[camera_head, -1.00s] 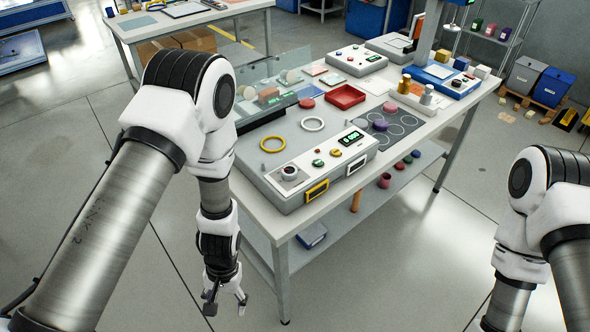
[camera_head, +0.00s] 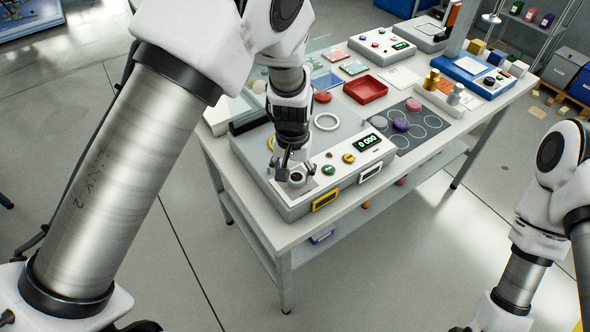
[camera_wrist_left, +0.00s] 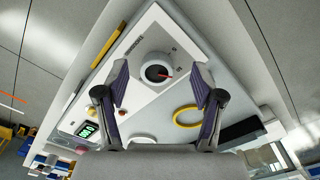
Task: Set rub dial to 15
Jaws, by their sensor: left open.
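The rub dial (camera_head: 297,178) is a round dark-topped knob on a pale plate at the front left corner of the grey machine (camera_head: 262,186). In the left wrist view the dial (camera_wrist_left: 156,73) shows a red pointer aimed right, with small scale marks at its right that I cannot read. My left gripper (camera_head: 293,172) is at the dial, pointing down from above. In the wrist view its two fingers (camera_wrist_left: 163,92) are open and spread to either side of the dial, apart from it. My right gripper is not in view; only its arm shows at the right.
A green display (camera_head: 367,141) reading about 0000, a yellow button (camera_head: 348,158) and a green button (camera_head: 328,170) sit right of the dial.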

